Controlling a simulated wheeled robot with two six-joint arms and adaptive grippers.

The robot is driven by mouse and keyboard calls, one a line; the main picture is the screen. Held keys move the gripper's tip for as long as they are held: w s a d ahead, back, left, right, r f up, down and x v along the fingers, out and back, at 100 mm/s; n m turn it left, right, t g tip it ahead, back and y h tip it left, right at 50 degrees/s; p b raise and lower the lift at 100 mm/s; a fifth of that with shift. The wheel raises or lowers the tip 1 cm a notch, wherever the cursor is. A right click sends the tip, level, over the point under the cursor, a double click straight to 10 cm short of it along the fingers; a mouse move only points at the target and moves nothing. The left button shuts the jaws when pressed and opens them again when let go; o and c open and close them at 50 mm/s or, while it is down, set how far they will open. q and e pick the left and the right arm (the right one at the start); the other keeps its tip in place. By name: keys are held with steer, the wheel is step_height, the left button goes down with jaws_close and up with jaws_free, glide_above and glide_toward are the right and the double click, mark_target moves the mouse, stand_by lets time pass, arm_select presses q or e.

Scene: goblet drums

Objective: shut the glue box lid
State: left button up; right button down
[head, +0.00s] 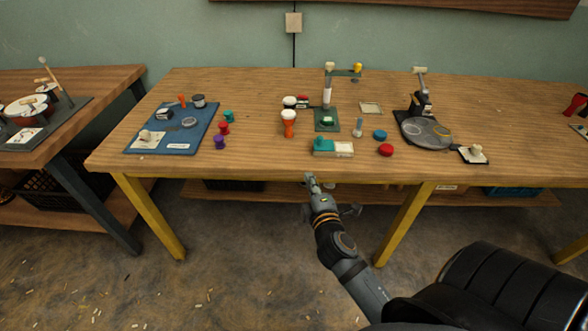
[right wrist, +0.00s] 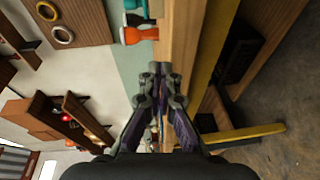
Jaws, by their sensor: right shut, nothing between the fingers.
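A small box with a teal part on its left and a pale, light-coloured part on its right, which looks like the glue box (head: 343,150), sits near the front edge of the table in the head view. Its lid is too small to make out clearly. My right gripper (head: 310,178) is in front of the table edge, below the box and apart from it. In the right wrist view its fingers (right wrist: 158,72) are closed together with nothing between them. My left gripper is not in view.
An orange goblet drum (head: 289,129) stands left of the box; an orange drum also shows in the right wrist view (right wrist: 138,35). A lamp-like stand (head: 328,95) rises behind.

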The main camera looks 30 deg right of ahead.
mark_target(324, 141)
steer(key=shift+t+h, duration=0.3)
steer(key=shift+t, duration=0.2)
steer(key=w+d+r, duration=0.1)
steer(key=w, duration=0.2)
steer(key=w+d+r, duration=0.1)
steer(key=w, duration=0.1)
steer(key=w+r, duration=0.1)
steer(key=w, duration=0.2)
steer(key=shift+w+d+r+p, duration=0.25)
steer(key=shift+w+d+p, duration=0.1)
steer(key=shift+d, duration=0.05)
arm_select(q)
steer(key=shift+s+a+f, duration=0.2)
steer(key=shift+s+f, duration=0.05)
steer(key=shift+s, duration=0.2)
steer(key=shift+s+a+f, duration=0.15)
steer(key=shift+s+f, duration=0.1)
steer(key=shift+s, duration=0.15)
arm_select(e)
steer(key=shift+d+f, duration=0.15)
steer(key=shift+d, duration=1.85)
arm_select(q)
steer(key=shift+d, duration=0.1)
arm_select(e)
steer(key=shift+s, duration=0.15)
